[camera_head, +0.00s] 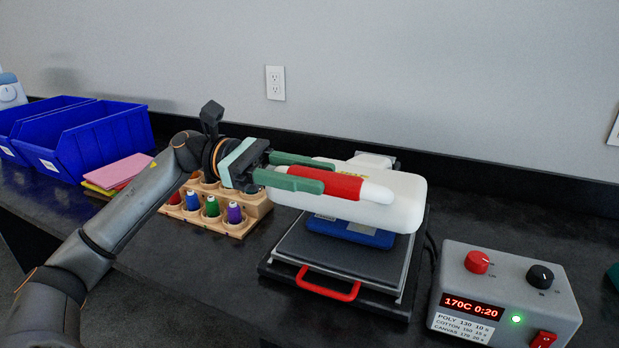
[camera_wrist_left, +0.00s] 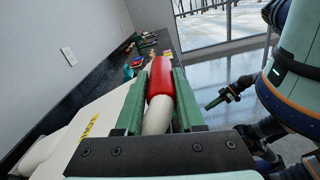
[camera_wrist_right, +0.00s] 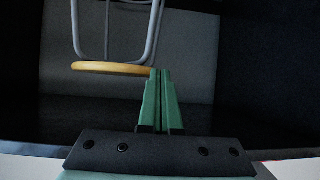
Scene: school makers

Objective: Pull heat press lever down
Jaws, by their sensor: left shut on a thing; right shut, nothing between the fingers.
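The heat press stands on the dark bench, with a white upper body (camera_head: 400,202) over a flat dark lower plate (camera_head: 325,253). Its lever (camera_head: 340,185) is a white bar with a red grip, lying nearly level along the front of the white body. My left gripper (camera_head: 328,175) is shut on the lever's red part, one green finger on each side. The left wrist view shows the red grip (camera_wrist_left: 160,78) between the fingers. A blue item (camera_head: 350,232) lies on the lower plate, partly hidden under the white body. My right gripper (camera_wrist_right: 160,100) is shut and empty, away from the press.
A grey control box (camera_head: 505,290) with knobs and a red display stands right of the press. A wooden rack of coloured bottles (camera_head: 215,215) stands to the left, near blue bins (camera_head: 90,140). The right wrist view shows a stool with a yellow seat edge (camera_wrist_right: 110,68).

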